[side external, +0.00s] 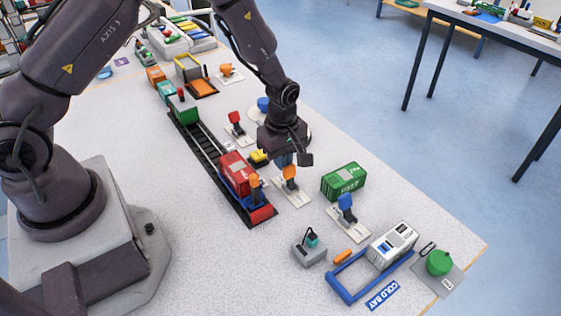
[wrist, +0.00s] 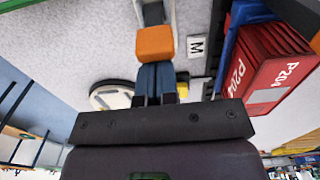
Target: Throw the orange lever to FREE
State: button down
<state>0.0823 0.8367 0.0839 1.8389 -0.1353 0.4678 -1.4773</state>
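The orange lever (side external: 290,172) stands on a pale base plate (side external: 298,198) beside the track, right of the red container. Its orange handle (wrist: 154,43) is large in the wrist view. My gripper (side external: 285,160) is directly above and behind the handle, pointing down. In the wrist view its two blue-grey fingers (wrist: 157,78) lie side by side with almost no gap. The handle covers their tips, so I cannot tell whether they touch it. Nothing shows between the fingers. The lever's FREE marking is not readable.
A red P204 container (wrist: 265,70) sits on the rail wagon close by. A red lever (side external: 236,120) and a blue lever (side external: 346,205) stand on either side. A green container (side external: 343,181) is to the right.

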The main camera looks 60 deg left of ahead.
notch_tip(320, 180, up, 7)
dwell(0.8)
jog(key=shift+a, duration=0.1)
jog(key=s+r+m+t, duration=0.5)
jog(key=s+r+m, duration=1.3)
jog(key=r, duration=0.5)
jog(key=shift+s+a+r+t, duration=0.2)
jog(key=shift+s+r+t, duration=0.1)
jog(key=shift+s, duration=0.95)
